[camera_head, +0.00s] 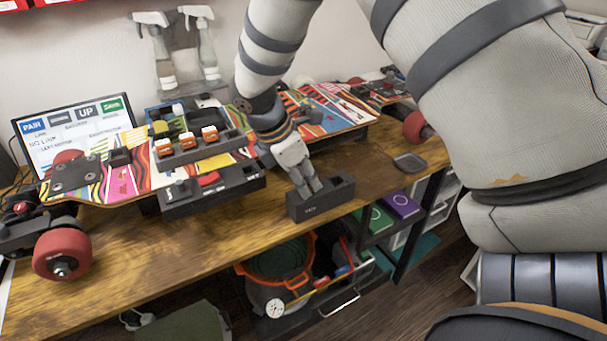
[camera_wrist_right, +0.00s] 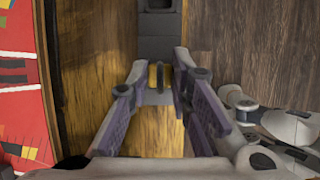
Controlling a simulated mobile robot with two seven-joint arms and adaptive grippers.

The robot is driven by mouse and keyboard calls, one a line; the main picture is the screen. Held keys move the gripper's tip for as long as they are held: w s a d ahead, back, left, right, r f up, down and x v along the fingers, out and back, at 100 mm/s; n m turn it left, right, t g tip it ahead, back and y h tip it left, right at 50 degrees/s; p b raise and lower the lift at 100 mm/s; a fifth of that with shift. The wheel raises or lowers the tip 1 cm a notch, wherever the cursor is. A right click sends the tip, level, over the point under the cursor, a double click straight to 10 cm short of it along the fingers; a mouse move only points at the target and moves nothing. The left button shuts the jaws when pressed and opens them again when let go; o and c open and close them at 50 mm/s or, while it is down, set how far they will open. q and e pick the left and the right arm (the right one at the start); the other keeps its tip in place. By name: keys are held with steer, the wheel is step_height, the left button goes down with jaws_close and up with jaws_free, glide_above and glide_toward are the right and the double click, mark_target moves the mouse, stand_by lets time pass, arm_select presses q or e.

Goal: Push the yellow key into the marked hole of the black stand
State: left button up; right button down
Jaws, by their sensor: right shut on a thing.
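The black stand (camera_head: 325,205) sits near the front edge of the wooden bench in the head view, with small light lettering on its front. It also shows in the wrist view (camera_wrist_right: 160,48), with a square opening at its far end. My right gripper (camera_head: 312,190) comes down onto the stand's top. In the wrist view its fingers (camera_wrist_right: 158,72) are shut on the yellow key (camera_wrist_right: 153,76), of which only a small strip shows between the tips. The key's lower end is hidden, so I cannot tell how deep it sits in the hole. My left gripper is out of view.
A colourful skateboard deck (camera_head: 120,180) with red wheels lies left and behind. A black box (camera_head: 212,188) stands left of the stand. A small dark tray (camera_head: 409,162) lies to the right, with bare bench between. A screen (camera_head: 75,130) stands at the back left.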

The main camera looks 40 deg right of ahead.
mark_target(304, 177)
steer(key=c, duration=1.1)
jaws_free()
steer(key=shift+r, duration=4.45)
